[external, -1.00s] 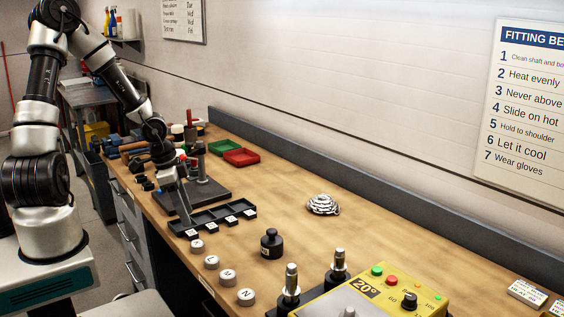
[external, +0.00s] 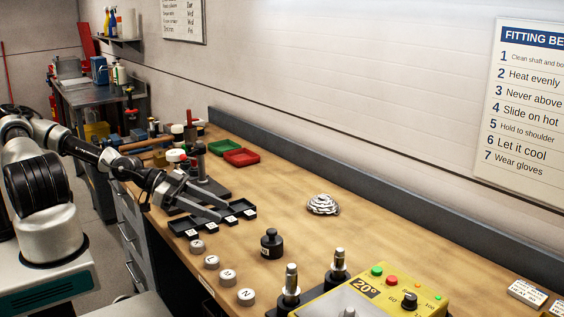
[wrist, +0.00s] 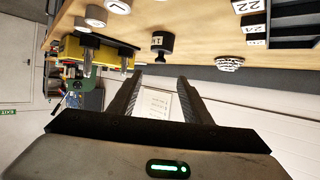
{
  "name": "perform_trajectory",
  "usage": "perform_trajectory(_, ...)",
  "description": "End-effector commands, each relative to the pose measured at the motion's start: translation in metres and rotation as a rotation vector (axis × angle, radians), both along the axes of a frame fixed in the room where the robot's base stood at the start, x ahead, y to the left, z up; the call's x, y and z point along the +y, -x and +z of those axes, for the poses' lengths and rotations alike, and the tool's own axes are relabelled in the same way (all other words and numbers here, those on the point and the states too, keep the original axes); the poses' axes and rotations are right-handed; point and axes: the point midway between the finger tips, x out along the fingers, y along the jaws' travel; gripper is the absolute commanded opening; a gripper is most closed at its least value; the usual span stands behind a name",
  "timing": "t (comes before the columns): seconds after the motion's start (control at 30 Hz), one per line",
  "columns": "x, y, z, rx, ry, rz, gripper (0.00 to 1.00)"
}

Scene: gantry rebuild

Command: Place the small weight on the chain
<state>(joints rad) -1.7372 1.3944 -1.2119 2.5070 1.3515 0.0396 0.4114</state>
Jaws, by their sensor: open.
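The small weight appears to be the black knobbed cylinder (external: 271,245) with a pale label, upright on the bench. It also shows in the wrist view (wrist: 163,44), which is upside down. The chain looks like the silvery coiled heap (external: 322,205) on the bench, behind and right of the black weight; it shows in the wrist view (wrist: 229,64) too. My gripper (external: 222,210) is open and empty, its fingers reaching right above the black compartment tray, left of the weight and apart from it. In the wrist view, the fingers (wrist: 160,78) stand apart with nothing between them.
A black compartment tray (external: 172,222) lies under my gripper. Several pale labelled cylinders (external: 228,277) line the front edge. A yellow heater (external: 385,305) and two metal-topped posts (external: 339,262) stand at front right. Red (external: 241,157) and green trays sit behind. Bench around the chain is clear.

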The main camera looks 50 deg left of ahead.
Motion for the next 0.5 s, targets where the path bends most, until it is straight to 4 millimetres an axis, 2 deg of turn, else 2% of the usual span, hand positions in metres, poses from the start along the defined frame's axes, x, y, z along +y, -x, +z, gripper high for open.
perform_trajectory(0.03,-0.003,-0.002,-0.008,0.004,-0.009,-0.006,0.44)
perform_trajectory(0.2,-0.011,-0.012,-0.012,0.000,-0.013,-0.003,0.44)
perform_trajectory(0.5,-0.047,-0.047,-0.030,-0.001,-0.006,-0.004,0.44)
